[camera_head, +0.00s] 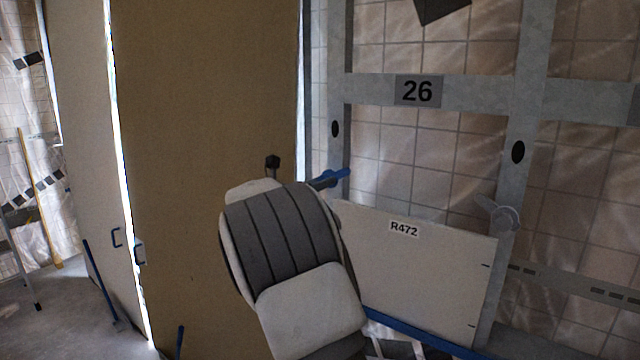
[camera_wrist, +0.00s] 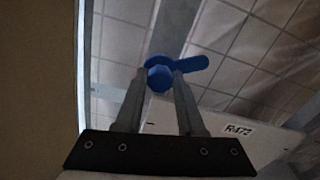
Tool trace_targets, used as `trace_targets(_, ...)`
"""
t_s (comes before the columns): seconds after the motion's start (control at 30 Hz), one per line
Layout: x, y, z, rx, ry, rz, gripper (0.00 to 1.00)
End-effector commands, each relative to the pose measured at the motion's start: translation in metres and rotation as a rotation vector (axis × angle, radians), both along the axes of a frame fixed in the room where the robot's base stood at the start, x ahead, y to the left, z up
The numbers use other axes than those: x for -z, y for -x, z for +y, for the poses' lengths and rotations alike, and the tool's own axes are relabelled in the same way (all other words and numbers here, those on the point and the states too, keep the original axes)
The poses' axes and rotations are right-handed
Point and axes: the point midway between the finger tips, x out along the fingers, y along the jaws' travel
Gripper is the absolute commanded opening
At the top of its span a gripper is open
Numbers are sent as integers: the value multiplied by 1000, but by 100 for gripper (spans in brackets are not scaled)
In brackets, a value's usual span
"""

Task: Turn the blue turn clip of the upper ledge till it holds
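The blue turn clip (camera_head: 335,178) sits on the left upright at the upper left corner of the pale panel (camera_head: 415,265) marked R472. In the wrist view, its round hub (camera_wrist: 159,78) lies between my fingertips and its lever (camera_wrist: 190,64) points right, slightly up. My gripper (camera_wrist: 159,76) appears shut on the hub, one finger on each side with no clear gap. In the head view, my wrist hides the fingers and the panel's left edge. The ledge under the clip is not clearly visible.
A grey clip (camera_head: 497,213) sits at the panel's upper right on another upright. A blue rail (camera_head: 425,338) runs below the panel. A tall brown board (camera_head: 205,120) stands close on the left. A metal crossbar (camera_head: 465,93) marked 26 spans above the panel.

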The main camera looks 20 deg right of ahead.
Motion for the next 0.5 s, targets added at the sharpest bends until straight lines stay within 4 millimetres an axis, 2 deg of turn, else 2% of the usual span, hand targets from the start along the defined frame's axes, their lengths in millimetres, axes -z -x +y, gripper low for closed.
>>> trace_targets(0.03,0,0,0,0,0,0,9)
trace_targets(0.1,0,0,0,0,0,0,0)
trace_targets(0.5,2,0,0,0,-28,-38,0)
